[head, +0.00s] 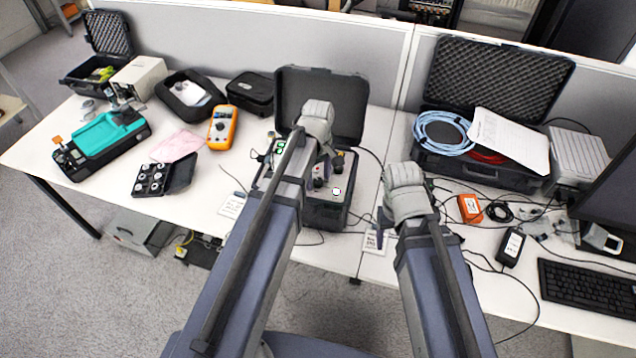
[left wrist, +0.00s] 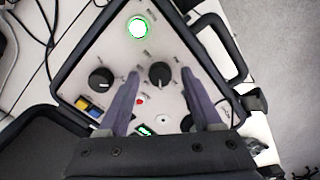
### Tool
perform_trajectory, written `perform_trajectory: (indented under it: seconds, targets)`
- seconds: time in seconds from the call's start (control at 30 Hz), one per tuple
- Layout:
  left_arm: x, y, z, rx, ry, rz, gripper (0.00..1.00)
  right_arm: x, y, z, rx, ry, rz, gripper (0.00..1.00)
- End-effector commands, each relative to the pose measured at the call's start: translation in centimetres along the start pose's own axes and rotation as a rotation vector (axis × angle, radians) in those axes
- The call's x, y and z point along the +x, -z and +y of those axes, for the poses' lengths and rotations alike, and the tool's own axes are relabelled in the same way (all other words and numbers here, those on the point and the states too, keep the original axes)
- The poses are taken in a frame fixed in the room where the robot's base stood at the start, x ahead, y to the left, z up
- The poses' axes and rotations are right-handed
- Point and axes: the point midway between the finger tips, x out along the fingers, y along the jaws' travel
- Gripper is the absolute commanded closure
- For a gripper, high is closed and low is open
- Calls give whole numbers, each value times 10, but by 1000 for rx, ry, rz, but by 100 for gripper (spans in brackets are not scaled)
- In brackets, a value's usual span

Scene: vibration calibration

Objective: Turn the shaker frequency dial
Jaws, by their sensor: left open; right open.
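The shaker unit (head: 325,213) is an open black case with a light control panel, partly hidden by my left arm. In the left wrist view its panel (left wrist: 118,55) carries a black dial (left wrist: 159,75) with a white pointer mark, another black dial (left wrist: 101,79), and a round green-lit ring (left wrist: 138,27). The labels are too small to read, so I cannot tell which dial is frequency. My left gripper (left wrist: 161,72) is open, its fingertips on either side of the first dial; contact is unclear. My right gripper (head: 382,232) is open and empty by the table's front edge.
The shaker's raised lid (head: 345,92) stands behind the panel. To the left are an orange multimeter (head: 222,127), a case of small parts (head: 160,178) and a teal device (head: 108,133). To the right are a cable case (head: 480,170), an orange box (head: 469,208) and loose cables.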

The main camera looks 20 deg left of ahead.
Motion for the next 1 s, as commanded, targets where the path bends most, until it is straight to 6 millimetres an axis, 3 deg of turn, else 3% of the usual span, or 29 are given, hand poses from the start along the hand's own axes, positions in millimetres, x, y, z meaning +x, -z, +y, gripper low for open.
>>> perform_trajectory:
  seconds: [0.27, 0.87, 1.0]
  targets:
    - [1, 0, 0, 0, 0, 0, 33, 1, 0, 0, 0, 0, 0, 33]
    - [1, 0, 0, 0, 0, 0, 100, 1, 0, 0, 0, 0, 0, 33]
    - [1, 0, 0, 0, 0, 0, 100, 1, 0, 0, 0, 0, 0, 33]
